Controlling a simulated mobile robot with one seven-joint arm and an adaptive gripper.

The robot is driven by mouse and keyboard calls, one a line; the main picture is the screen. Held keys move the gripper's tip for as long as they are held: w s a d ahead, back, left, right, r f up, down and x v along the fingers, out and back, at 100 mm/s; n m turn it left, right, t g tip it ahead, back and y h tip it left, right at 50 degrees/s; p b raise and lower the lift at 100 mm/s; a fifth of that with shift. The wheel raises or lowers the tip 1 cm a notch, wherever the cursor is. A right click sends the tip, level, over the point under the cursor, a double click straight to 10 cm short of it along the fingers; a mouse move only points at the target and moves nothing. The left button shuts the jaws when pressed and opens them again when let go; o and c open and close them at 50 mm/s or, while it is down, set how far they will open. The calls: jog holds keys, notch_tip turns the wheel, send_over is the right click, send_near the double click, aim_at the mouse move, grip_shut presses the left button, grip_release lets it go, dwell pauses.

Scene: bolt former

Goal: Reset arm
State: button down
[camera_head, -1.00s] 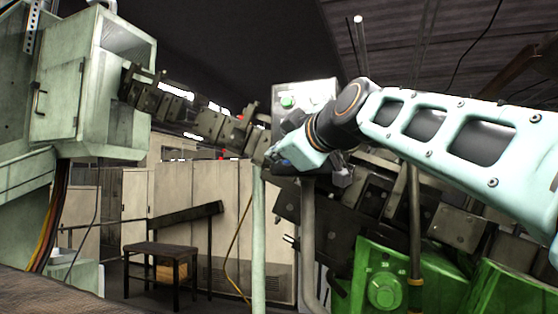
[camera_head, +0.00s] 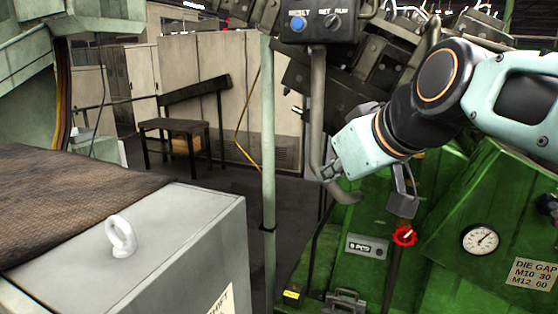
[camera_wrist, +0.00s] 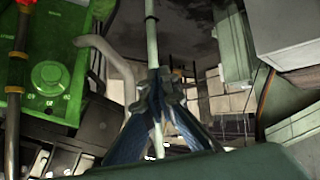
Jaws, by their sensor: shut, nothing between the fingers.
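My arm reaches in from the right of the head view. My gripper (camera_head: 326,173) is in front of the grey bent post under the control box and points down to the left. In the wrist view my gripper (camera_wrist: 160,82) has its fingertips together with nothing between them. Whether it touches the post cannot be told. The control box (camera_head: 322,36) has a blue button (camera_head: 297,24) marked RESET and a SET/RUN switch (camera_head: 333,20). Its upper part is outside the head view. My gripper is apart from these controls, below them in the picture.
A green machine with a red knob (camera_head: 404,236) and a gauge (camera_head: 481,239) stands at right. A pale green pole (camera_head: 268,150) stands left of my gripper. A bench (camera_head: 175,124) is behind.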

jog(key=s+d+f+m+g+h+p, duration=0.1)
jog(key=s+d+f+m+g, duration=0.1)
jog(key=s+f, duration=0.5)
jog(key=s+d+f+m+g+h, duration=0.2)
jog(key=s+f+m, duration=0.2)
jog(key=s+f, duration=0.4)
notch_tip(320, 180, down, 3)
jog(key=shift+s+d+h+p, duration=0.2)
jog(key=shift+d+h+p, duration=0.1)
jog(key=shift+d+p, duration=0.1)
